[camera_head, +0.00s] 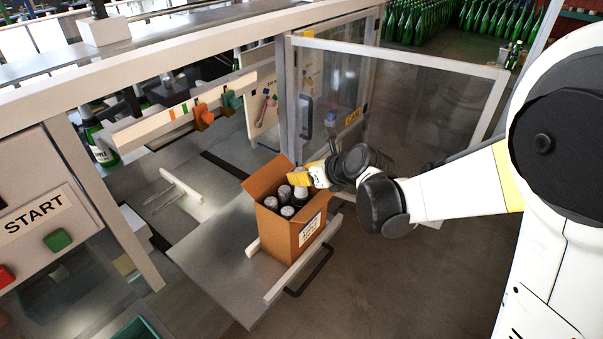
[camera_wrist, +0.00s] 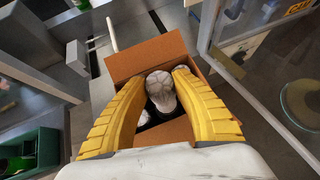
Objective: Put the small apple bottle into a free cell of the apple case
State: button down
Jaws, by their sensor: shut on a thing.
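The open cardboard case (camera_head: 281,231) stands on a grey shelf, with a blue-and-white label whose text is too small to read. Several foil-topped bottles (camera_head: 270,203) stand inside it. My gripper (camera_head: 300,179), with yellow fingers, is over the case's back right part. In the wrist view the fingers (camera_wrist: 157,78) flank a pale foil-capped bottle top (camera_wrist: 159,81) and are shut on it. This held bottle (camera_head: 300,193) appears at the case mouth among the others. Its body is hidden, so I cannot tell whether its base touches the case floor. Another pale top shows just below it.
A white rail and dark handle (camera_head: 310,270) run along the shelf front. A clear-panelled door (camera_head: 420,100) stands open behind my arm. A green bottle (camera_head: 102,150) stands inside the machine at left. A green crate (camera_wrist: 30,152) shows at lower left in the wrist view.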

jog(key=shift+f+b, duration=0.95)
jog(key=shift+f, duration=0.2)
jog(key=c, duration=1)
grip_release()
jog(key=v, duration=1.2)
